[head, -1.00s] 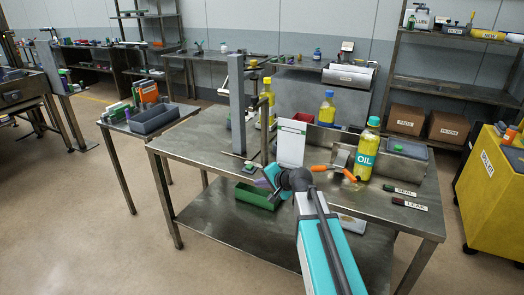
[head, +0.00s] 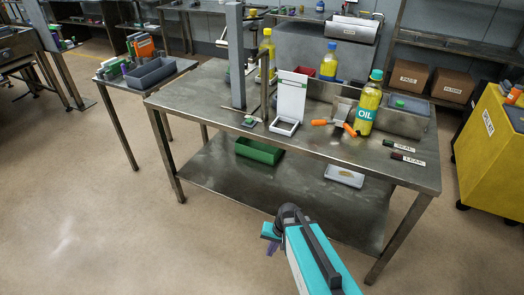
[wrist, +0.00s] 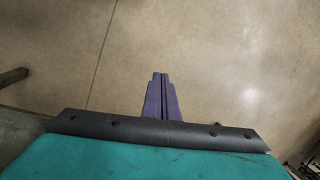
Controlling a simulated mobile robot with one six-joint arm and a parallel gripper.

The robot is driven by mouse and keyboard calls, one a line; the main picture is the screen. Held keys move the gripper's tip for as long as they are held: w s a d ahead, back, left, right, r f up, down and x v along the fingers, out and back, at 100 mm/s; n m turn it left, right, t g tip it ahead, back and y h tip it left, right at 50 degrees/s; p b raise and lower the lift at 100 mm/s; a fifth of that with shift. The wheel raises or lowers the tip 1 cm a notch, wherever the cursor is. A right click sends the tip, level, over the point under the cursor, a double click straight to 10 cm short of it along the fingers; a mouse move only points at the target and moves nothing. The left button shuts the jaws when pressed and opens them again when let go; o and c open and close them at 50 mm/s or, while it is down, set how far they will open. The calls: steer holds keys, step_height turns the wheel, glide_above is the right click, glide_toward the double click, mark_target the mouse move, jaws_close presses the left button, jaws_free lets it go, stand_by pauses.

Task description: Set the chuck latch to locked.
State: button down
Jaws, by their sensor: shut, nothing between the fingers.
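I cannot make out a chuck latch for certain in either view. The steel workbench (head: 200,105) carries a tall grey post (head: 236,60) and a thinner upright beside it. A small device with a green part (head: 249,121) lies at their foot, too small to read. My gripper (head: 271,248) is low in front of the bench, apart from it, with its purple fingers partly hidden behind the wrist. In the wrist view the fingers (wrist: 161,80) are shut together and empty, above bare floor.
On the bench stand a white board (head: 291,95), a white frame (head: 285,126), an orange-handled tool (head: 335,124) and an oil bottle (head: 368,105). A green bin (head: 258,151) sits on the lower shelf. A yellow cart (head: 492,140) stands right. Floor in front is clear.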

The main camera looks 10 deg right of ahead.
steer(key=s+d+f+n+g+h, duration=0.1)
steer(key=s+f, duration=0.3)
steer(key=s, duration=0.8)
steer(key=s+d+f+n+g+h, duration=0.1)
steer(key=s+d+f+n+g, duration=0.1)
steer(key=s, duration=0.9)
step_height(320, 180, down, 3)
steer(key=d+g, duration=0.1)
steer(key=g, duration=0.1)
steer(key=shift+s+n+g+h, duration=0.3)
steer(key=shift+s+n+h, duration=0.1)
